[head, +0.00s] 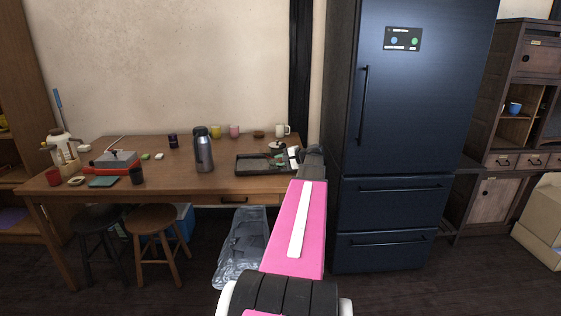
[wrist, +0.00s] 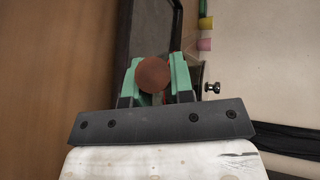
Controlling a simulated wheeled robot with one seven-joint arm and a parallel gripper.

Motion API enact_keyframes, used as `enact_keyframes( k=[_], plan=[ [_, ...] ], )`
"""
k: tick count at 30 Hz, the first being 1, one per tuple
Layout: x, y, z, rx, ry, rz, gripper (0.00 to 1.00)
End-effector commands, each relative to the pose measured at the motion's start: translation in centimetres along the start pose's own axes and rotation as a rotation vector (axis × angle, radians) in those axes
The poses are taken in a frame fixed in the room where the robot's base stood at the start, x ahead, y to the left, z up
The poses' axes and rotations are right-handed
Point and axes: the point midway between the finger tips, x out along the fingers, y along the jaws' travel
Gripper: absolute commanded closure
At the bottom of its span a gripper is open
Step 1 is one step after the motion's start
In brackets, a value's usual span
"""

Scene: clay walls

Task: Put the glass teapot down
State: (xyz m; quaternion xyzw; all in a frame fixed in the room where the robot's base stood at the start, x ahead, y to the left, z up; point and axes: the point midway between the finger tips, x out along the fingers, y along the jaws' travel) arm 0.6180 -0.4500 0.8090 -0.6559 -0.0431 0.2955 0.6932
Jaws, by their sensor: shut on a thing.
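The glass teapot (head: 277,147) shows small and partly hidden, over the right part of the dark tray (head: 252,172) on the wooden table. In the wrist view its round brown handle end (wrist: 152,75) sits between the green fingers of my gripper (wrist: 153,78), and its metal lid knob (wrist: 212,87) sticks out to the right. The wrist picture is turned sideways, and the teapot looks about upright. In the head view my gripper (head: 293,156) is shut on it from the right. Most of the clear body is hidden. I cannot tell whether its base touches the tray.
A white mug (head: 281,130), brown bowl (head: 258,134) and pink cup (head: 234,131) stand behind the tray. A steel flask (head: 203,149) stands to its left. The dark fridge (head: 405,120) is close on the right. The table's front middle (head: 180,183) is bare.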

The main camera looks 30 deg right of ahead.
Motion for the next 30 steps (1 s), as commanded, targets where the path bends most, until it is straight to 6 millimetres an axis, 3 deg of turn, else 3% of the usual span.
enact_keyframes(
  k=[2, 3, 5, 6, 17, 30],
  plan=[
    [0.0, 0.1, 0.0, -0.001, 0.0, -0.001, 1.0],
    [0.1, 0.2, 0.0, 0.0, 0.0, 0.0, 0.75],
    [0.1, 0.2, 0.0, 0.0, 0.0, 0.0, 0.55],
    [0.1, 0.2, 0.0, 0.0, 0.0, 0.0, 0.53],
    [-0.4, 0.0, 0.0, 0.0, 0.001, 0.0, 0.53],
    [-8.2, 0.0, 0.1, 0.0, 0.002, 0.0, 0.53]
  ],
)
